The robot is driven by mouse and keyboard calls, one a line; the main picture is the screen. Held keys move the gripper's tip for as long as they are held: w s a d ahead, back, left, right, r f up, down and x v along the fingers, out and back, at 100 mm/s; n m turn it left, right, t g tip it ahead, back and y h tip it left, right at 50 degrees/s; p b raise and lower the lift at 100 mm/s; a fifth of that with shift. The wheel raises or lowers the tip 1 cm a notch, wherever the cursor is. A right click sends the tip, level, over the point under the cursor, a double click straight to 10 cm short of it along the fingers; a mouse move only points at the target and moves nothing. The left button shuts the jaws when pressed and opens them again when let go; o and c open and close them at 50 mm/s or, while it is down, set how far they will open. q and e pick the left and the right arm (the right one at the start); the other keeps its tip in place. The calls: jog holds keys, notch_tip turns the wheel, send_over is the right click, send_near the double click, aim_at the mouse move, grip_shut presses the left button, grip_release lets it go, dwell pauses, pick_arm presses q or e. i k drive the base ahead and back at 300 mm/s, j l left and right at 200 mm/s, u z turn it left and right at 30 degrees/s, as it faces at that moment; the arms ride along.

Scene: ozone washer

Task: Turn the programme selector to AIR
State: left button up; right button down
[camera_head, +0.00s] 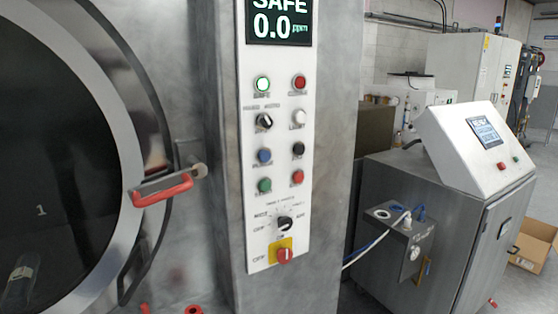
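The programme selector is a small black rotary knob (284,223) low on the white control panel (256,190). Small labels ring it; the one to its right seems to read AIR, but the print is blurred. I cannot tell for sure which label its pointer faces. Just below it, a red knob (284,255) sits on a yellow plate. Another black knob with a pale pointer (264,121) is higher on the panel. Neither of my grippers is in view, and nothing touches the selector.
A display (280,20) reads SAFE 0.0 ppm above lamps and buttons. Left is a round dark door (60,150) with a red handle (162,190) sticking out. Right stands a grey cabinet (440,225) with a sloped console (480,150). Space before the panel looks clear.

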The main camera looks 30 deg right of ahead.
aim_at(285, 222)
jog(key=i+l+u, duration=0.1)
jog(key=l, duration=1.45)
